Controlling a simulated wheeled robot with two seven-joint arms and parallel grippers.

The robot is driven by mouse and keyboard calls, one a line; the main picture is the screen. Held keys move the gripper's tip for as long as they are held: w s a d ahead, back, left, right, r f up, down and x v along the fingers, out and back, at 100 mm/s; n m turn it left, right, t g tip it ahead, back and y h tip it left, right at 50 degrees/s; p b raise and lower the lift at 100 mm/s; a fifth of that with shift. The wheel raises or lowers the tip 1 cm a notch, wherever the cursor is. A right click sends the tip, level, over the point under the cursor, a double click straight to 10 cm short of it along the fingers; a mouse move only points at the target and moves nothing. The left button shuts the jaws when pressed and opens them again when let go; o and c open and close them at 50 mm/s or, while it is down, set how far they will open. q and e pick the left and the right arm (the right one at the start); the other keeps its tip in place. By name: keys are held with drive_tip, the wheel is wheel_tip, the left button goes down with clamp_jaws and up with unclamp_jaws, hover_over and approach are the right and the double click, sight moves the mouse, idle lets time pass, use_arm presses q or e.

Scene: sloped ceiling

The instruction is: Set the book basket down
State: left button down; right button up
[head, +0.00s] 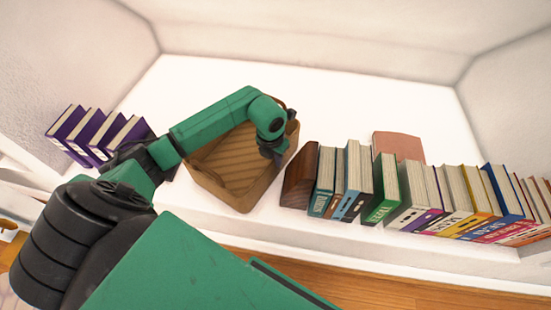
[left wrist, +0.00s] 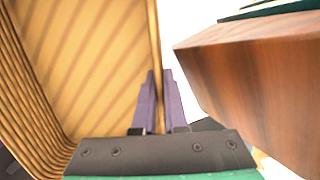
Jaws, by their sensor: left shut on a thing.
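The book basket (head: 228,192) is a tan, box-shaped basket with a ribbed inside. In the head view it is over the white shelf, between the purple books and the long row of books. The part of its inside that shows is empty. My left gripper (head: 274,152) is shut on the basket's right wall. In the left wrist view the two fingers (left wrist: 159,100) straddle the thin wall, with the basket's inside (left wrist: 85,60) on the left. My arm hides part of the basket's back. I cannot tell whether its bottom touches the shelf. My right gripper is not in view.
A dark wooden block (head: 300,178) stands close to the basket's right; it looms in the left wrist view (left wrist: 262,85). Books (head: 385,185) continue rightward from it. Purple books (head: 95,135) stand at the left.

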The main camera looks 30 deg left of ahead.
use_arm(q)
drive_tip(key=c, duration=1)
unclamp_jaws()
drive_tip(key=shift+o, duration=0.2)
wheel_tip(320, 180, up, 12)
drive_tip(key=s+p, duration=0.1)
drive_tip(key=s, duration=0.1)
drive_tip(key=shift+p, duration=0.4)
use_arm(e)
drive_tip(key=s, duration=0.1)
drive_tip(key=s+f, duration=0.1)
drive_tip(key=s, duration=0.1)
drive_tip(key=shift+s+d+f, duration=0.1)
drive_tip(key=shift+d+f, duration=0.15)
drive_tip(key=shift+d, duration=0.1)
